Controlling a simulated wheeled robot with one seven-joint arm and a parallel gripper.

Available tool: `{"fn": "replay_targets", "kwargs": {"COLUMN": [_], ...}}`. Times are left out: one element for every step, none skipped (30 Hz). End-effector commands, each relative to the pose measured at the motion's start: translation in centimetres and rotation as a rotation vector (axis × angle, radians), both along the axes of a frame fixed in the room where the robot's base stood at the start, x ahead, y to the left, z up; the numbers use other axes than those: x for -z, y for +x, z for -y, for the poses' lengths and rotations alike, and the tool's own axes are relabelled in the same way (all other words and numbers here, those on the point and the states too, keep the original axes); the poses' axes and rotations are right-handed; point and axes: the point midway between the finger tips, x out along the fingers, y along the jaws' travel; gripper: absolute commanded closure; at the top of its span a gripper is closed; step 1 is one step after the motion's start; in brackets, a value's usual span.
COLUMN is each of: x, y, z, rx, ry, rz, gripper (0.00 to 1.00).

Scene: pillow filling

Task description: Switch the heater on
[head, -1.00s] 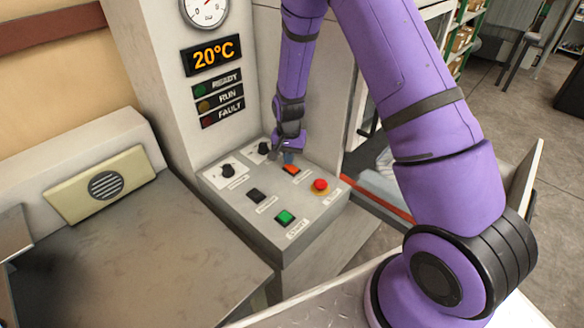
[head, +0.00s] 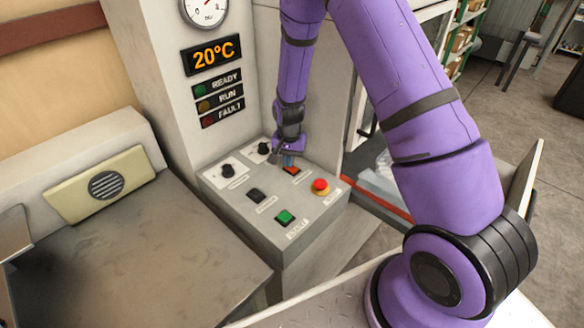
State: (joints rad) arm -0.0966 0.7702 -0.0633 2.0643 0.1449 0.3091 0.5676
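The control panel (head: 235,200) is a sloped grey box. A small orange-red switch (head: 292,170) sits near its back right edge, partly covered by my gripper; its label cannot be read. My gripper (head: 287,160) points down right at this switch, with the tips at or just above it. Whether they touch it, and whether the fingers are open or shut, cannot be told at this size. The display (head: 212,56) above reads 20°C.
The panel also has two black knobs (head: 228,170), a black switch (head: 256,195), a green button (head: 285,217) and a red mushroom button (head: 320,187). Ready, Run and Fault lamps (head: 202,104) are on the column. A grey table (head: 130,250) stands to the left.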

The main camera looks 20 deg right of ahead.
Motion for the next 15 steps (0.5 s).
{"fn": "replay_targets", "kwargs": {"x": [0.1,0.2,0.2,0.3,0.3,0.2,0.2,0.1,-0.1,-0.3,-0.5,-0.7,-0.9,-1.1,-1.4], "y": [-0.1,-0.1,-0.1,-0.1,-0.1,-0.1,-0.1,-0.1,0.0,0.0,0.0,0.0,0.0,0.0,0.0], "z": [0.0,0.0,0.0,0.0,0.0,0.0,0.0,0.0,0.0,0.0,0.0,0.0,0.0,0.0,0.0], "rx": [0.000,0.000,0.000,0.000,0.000,0.000,0.000,0.000,0.000,0.000,0.000,-0.001,-0.001,-0.001,-0.001], "ry": [0.000,0.000,0.000,0.000,0.000,0.000,0.000,0.000,0.000,0.000,0.000,0.000,0.000,0.000,0.000], "rz": [-0.003,-0.003,-0.003,-0.003,-0.003,-0.002,-0.002,-0.001,-0.001,-0.001,-0.001,-0.001,-0.001,-0.001,-0.001], "gripper": [1.00,1.00,1.00,1.00,1.00,1.00,1.00,1.00,1.00,1.00,1.00,1.00,1.00,1.00,1.00]}}
